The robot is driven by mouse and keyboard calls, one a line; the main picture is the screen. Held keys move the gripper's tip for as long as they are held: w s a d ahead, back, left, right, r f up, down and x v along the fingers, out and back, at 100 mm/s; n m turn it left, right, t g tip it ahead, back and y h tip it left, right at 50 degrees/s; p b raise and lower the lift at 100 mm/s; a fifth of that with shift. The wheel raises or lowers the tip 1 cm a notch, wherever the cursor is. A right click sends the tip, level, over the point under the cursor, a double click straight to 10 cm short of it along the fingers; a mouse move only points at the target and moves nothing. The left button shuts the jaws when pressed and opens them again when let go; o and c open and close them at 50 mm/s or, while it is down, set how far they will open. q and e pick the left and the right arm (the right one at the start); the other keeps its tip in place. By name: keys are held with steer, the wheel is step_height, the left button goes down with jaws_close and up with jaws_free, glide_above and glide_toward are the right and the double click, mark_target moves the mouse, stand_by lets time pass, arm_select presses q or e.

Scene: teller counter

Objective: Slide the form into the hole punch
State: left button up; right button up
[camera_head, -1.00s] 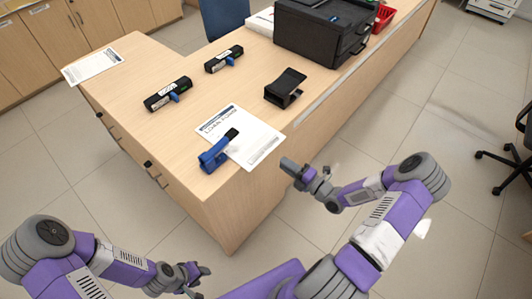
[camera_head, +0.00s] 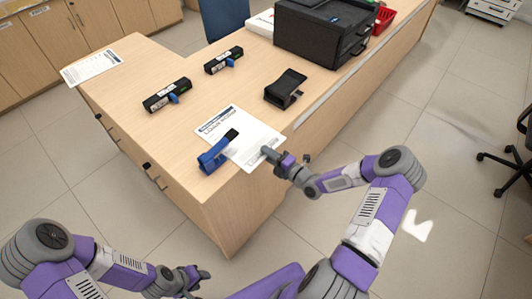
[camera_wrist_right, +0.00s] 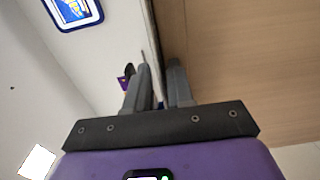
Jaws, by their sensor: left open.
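The white loan form (camera_head: 262,139) lies on the counter near its front corner. A blue tool with a black top (camera_head: 215,153), perhaps a stapler, rests over the form's left edge. A black device (camera_head: 285,88), possibly the hole punch, stands behind the form to the right. My right gripper (camera_head: 275,158) is at the form's right corner by the counter edge. In the right wrist view its fingers (camera_wrist_right: 158,82) stand apart with a narrow gap; contact with the form is unclear. My left gripper (camera_head: 199,280) is open and empty, low in front of the counter.
A black printer (camera_head: 318,35) and red tray (camera_head: 384,19) are at the back. Another sheet (camera_head: 92,67) lies far left.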

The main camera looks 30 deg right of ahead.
steer(key=shift+c, duration=0.2)
jaws_close()
